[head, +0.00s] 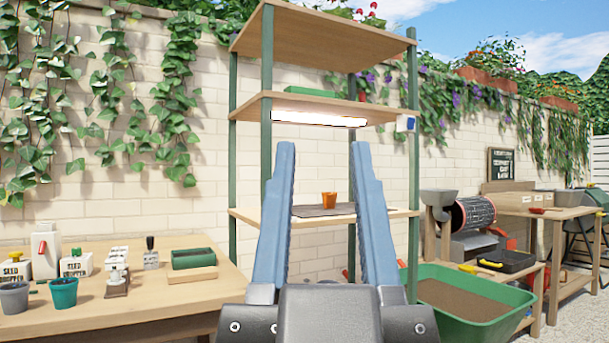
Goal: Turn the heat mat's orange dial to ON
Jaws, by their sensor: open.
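The dark heat mat (306,211) lies flat on the middle shelf of the green-post rack. A small orange cup-shaped object (329,199) stands at the mat. I cannot tell whether it is the dial or a small pot, and no dial setting can be read. My gripper (322,150) is in the foreground with its two blue fingers pointing up and spread wide apart. It is open and empty. The mat and orange object show between the fingers, farther back, and nothing touches them. The fingers hide parts of the shelf.
A lit lamp (318,118) hangs under the shelf above, with a blue-and-white box (405,123) at the right post. A wooden table (130,300) with pots stands left. A green soil tub (470,322) stands right.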

